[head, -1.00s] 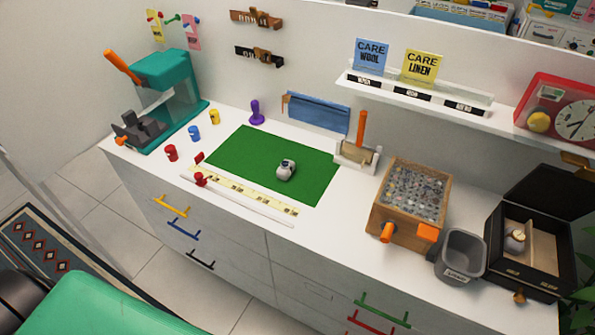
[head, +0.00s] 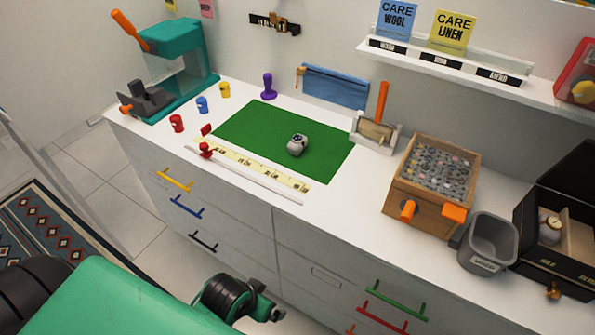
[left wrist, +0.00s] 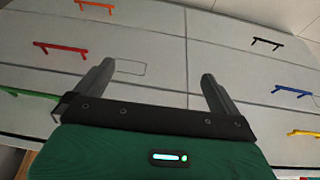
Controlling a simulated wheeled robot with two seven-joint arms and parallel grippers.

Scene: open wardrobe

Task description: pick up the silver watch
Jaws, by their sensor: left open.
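A small silver-white watch with a dark face (head: 297,145) sits on the green mat (head: 250,135) on the counter. It looks like a watch wrapped round a pale cushion. A second watch-like item, pale with a gold tint (head: 549,229), sits in the open black box (head: 556,271) at the right. My left gripper shows in the left wrist view (left wrist: 156,72), its two fingers wide apart with nothing between them. It faces the drawer fronts, below the counter top and away from both watches. My right gripper is in no view.
A ruler strip (head: 255,168) and a white rod lie along the mat's front edge. A wooden tray box (head: 432,185) and a grey bin (head: 489,243) stand to the right. A green press (head: 178,65) stands far left. Drawer handles (head: 395,299) stick out in front.

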